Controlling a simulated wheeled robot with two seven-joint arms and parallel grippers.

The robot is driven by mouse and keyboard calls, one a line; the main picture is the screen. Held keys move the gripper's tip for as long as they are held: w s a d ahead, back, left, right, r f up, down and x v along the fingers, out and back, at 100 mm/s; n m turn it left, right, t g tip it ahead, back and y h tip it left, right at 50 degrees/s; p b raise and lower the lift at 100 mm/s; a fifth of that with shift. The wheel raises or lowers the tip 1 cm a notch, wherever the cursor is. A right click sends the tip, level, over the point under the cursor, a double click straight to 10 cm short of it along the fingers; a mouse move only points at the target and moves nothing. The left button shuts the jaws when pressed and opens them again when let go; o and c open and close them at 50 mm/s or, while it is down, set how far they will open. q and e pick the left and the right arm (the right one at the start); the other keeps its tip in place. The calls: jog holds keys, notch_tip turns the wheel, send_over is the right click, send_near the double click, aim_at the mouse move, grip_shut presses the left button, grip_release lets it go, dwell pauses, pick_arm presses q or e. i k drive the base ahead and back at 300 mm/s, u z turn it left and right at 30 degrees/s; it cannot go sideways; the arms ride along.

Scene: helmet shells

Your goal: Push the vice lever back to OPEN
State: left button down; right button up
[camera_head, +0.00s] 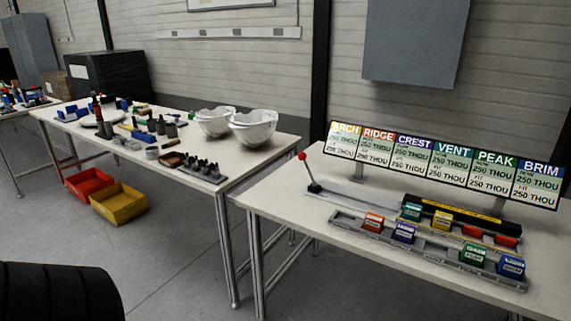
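The vice lever (308,172) is a thin rod with a red knob on top. It stands at the left end of the vice on the right-hand table, leaning a little to the left. Its foot is a small dark block. The vice has a long grey bed (360,206) and a black bar (462,219) with yellow marking, too small to read. I cannot read an OPEN mark. Neither of my grippers is in view.
The right-hand table (290,212) holds a grey rail (440,262) with several coloured blocks. A sign board (440,165) stands behind. The left table (250,160) carries white helmet shells (253,127) and tools. Yellow (120,204) and red bins (88,183) lie on the floor.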

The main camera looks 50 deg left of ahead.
aim_at(302, 156)
jog(key=u, duration=1.1)
